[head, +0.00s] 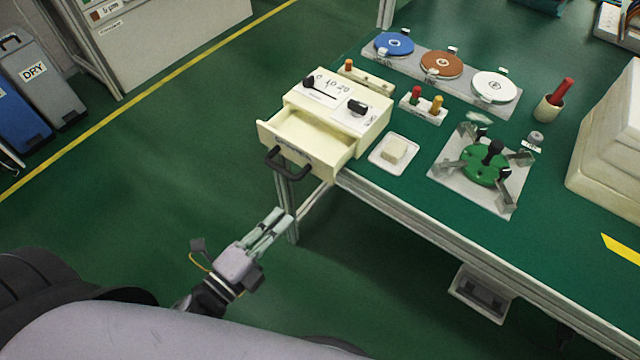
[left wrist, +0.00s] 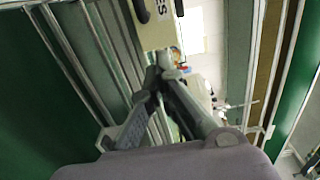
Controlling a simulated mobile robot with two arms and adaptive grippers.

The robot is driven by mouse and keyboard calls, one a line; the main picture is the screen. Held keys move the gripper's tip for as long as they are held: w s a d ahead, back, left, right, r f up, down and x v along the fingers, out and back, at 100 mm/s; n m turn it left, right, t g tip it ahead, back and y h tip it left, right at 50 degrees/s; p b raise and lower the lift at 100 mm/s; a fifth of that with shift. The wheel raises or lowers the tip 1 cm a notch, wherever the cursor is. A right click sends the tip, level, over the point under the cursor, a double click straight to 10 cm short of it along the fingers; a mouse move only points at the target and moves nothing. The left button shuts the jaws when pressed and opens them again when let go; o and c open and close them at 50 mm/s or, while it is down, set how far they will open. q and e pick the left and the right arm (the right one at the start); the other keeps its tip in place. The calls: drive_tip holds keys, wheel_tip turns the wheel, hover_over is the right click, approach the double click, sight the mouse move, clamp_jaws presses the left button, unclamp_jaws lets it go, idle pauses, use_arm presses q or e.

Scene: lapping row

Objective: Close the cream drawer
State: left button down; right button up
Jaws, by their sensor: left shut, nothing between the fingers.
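The cream drawer (head: 303,144) is pulled out of its cream cabinet (head: 362,125) at the table's left corner and overhangs the edge. A black bar handle (head: 288,166) is on its front. The drawer looks empty inside. My left gripper (head: 279,219) is below and in front of the handle, apart from it, with its fingers together and nothing held. In the left wrist view the shut fingertips (left wrist: 165,62) point toward a cream surface (left wrist: 159,28) with dark lettering and part of a black handle. My right gripper is not in view.
The green table (head: 408,208) carries a dish with a cream block (head: 394,150), a plate with a green fixture (head: 484,165), and a rack of blue, brown and white discs (head: 442,65). A grey table leg (head: 291,212) stands near my gripper.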

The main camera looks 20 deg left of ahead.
sight(325, 172)
use_arm(q)
drive_tip(key=p+x, duration=0.2)
drive_tip(key=x, duration=0.9)
drive_tip(key=shift+w, duration=0.2)
drive_tip(key=shift+w+d, duration=0.25)
drive_tip(key=shift+w, duration=0.25)
